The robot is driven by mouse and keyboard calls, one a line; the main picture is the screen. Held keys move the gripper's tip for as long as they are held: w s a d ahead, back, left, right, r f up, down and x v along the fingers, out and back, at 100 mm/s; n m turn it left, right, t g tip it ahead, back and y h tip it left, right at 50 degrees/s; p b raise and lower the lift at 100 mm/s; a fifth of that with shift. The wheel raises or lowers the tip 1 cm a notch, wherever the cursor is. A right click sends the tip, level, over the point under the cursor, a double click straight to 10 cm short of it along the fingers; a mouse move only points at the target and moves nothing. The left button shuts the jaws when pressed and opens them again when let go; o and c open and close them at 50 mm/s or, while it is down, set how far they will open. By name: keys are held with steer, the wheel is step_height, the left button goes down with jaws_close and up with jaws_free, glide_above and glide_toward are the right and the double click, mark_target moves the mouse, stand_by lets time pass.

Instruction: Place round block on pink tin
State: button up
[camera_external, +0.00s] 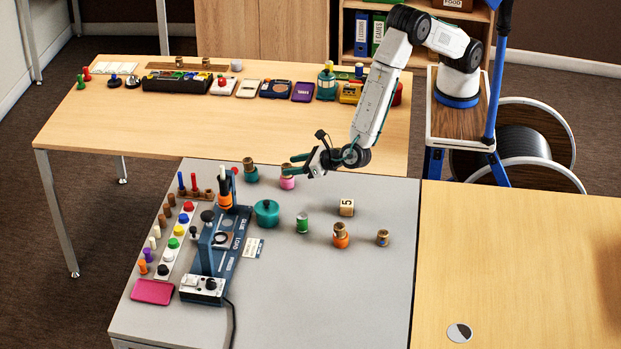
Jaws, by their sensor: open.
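A small pink pot-like tin (287,184) stands at the back of the grey table, with a brown round piece (287,170) on top of it. My gripper (294,165) is open just right of and above this piece, its teal fingers pointing left. I cannot tell whether the fingers are around the piece or only in front of or behind it. Another small brown round block (383,238) stands alone at the right of the grey table. A flat pink case (153,291) lies at the front left.
A teal pot (251,175) and an orange pot (340,241) carry brown round pieces. A green can (302,224), a teal lidded pot (266,212) and a number cube (347,207) stand nearby. A blue device (207,257) fills the left. The front right is clear.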

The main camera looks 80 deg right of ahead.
steer(key=v, duration=0.7)
steer(key=w+d+r+m+g+h, duration=0.2)
steer(key=d+r+m, duration=0.3)
steer(key=d, duration=0.4)
steer(key=w+d+r+m+g+h, duration=0.1)
steer(key=w+d+r+m+h, duration=0.2)
steer(key=d+r, duration=0.45)
steer(key=s+d+r+m+g+h, duration=0.15)
steer(key=d+r+m, duration=0.25)
steer(key=d, duration=0.5)
steer(key=s+d+r+m+g+y, duration=0.1)
steer(key=s+d+r+m+g, duration=0.3)
steer(key=d, duration=0.5)
steer(key=s+d+r+m+g+y, duration=0.1)
steer(key=s+d+r+m+g, duration=0.1)
steer(key=s+d+m, duration=0.4)
steer(key=s+d+r+m+g+y, duration=0.1)
steer(key=s+d+r+m, duration=0.25)
steer(key=s+d, duration=0.35)
steer(key=s+d+m+y, duration=0.2)
steer(key=s+m+y, duration=0.3)
steer(key=s, duration=0.8)
steer(key=f+m, duration=0.1)
steer(key=m, duration=0.2)
steer(key=shift+m, duration=0.35)
